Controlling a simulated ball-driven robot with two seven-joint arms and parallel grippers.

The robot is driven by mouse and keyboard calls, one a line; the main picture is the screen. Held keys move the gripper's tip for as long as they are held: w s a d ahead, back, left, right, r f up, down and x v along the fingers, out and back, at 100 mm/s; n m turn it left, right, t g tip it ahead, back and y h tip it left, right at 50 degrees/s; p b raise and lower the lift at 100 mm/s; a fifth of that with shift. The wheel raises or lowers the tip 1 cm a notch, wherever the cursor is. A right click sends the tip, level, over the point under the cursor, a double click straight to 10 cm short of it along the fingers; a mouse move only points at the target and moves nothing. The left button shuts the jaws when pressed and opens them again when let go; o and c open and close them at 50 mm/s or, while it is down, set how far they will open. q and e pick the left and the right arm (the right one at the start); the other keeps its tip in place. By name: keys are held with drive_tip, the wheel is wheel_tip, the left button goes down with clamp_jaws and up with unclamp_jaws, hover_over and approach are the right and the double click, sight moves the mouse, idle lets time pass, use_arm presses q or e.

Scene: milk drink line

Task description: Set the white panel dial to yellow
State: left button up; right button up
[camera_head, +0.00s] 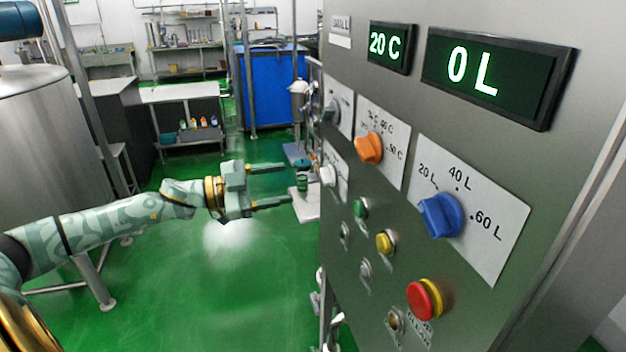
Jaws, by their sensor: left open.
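The control panel (480,130) stands on the right and is seen at a slant. The white dial (328,176) sits at the panel's left edge on a small white label plate, below a grey dial (331,110). The markings on its plate are too small and slanted to read, so I cannot tell its setting. My left gripper (286,185) comes in from the left, open and empty. Its two fingers point right toward the white dial and appear apart from it. My right gripper is not in view.
An orange dial (369,148), a blue dial (441,215), several small buttons and a red stop button (424,299) sit close by on the panel. Displays read 20 C (386,46) and 0 L (480,72). Green floor (240,290) is open below my arm.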

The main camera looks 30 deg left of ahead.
sight(321, 176)
use_arm(q)
drive_tip(key=p+x, duration=0.2)
drive_tip(key=x, duration=0.5)
drive_tip(key=shift+r, duration=0.15)
drive_tip(key=shift+w+d+p, duration=0.3)
drive_tip(key=shift+w+d, duration=0.15)
drive_tip(key=c, duration=1)
